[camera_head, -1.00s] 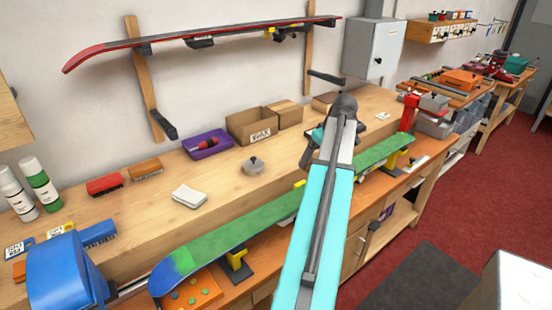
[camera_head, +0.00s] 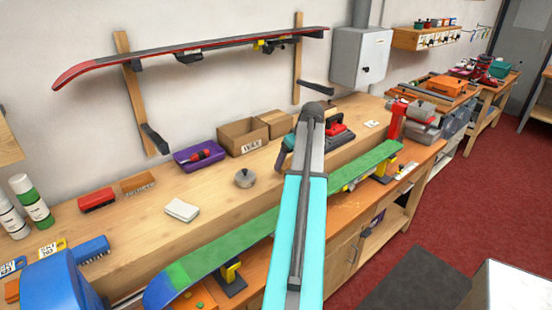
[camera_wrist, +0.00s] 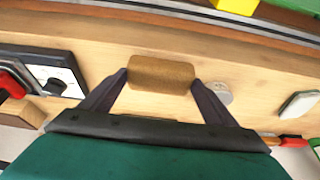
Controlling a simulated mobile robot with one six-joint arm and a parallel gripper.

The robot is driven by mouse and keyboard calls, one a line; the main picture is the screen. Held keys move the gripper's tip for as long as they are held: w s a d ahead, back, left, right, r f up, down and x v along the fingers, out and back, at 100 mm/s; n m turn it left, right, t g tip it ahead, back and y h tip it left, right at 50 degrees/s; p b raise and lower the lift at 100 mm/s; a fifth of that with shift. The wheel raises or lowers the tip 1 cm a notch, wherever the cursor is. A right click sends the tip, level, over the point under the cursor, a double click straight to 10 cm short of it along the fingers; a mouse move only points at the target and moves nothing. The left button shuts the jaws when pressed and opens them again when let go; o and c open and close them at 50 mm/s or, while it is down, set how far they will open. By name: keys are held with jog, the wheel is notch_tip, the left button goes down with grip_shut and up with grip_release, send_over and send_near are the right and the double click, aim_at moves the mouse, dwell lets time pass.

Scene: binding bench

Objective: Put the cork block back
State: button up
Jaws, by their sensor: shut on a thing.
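The cork block (camera_wrist: 160,73) is a brown, rounded block between my gripper's two dark fingers in the wrist view. My gripper (camera_wrist: 161,80) is shut on it from both sides, over the pale wooden bench top. Whether the block touches the bench is not clear. In the head view my arm reaches across the green board to the bench, and the block is hidden there.
A round grey tin (camera_head: 245,178) and a white pad (camera_head: 182,210) lie on the bench (camera_head: 150,230). A purple tray (camera_head: 199,156), cardboard box (camera_head: 243,137) and red-black device (camera_head: 340,134) stand farther back. The green board (camera_head: 235,243) runs along the front.

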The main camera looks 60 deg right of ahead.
jog(key=w, duration=0.2)
jog(key=w+d+p, duration=0.1)
jog(key=w, duration=0.1)
jog(key=w+d+p, duration=0.1)
jog(key=w, duration=0.2)
jog(key=shift+d+f, duration=0.1)
jog(key=shift+f, duration=0.15)
jog(key=shift+w+f, duration=0.1)
jog(key=shift+w, duration=0.25)
jog(key=shift+f, duration=0.15)
jog(key=shift+f+p, duration=1.05)
jog(key=shift+f, duration=0.6)
jog(key=shift+f, duration=0.1)
jog(key=o, duration=1.2)
jog(key=shift+r, duration=0.2)
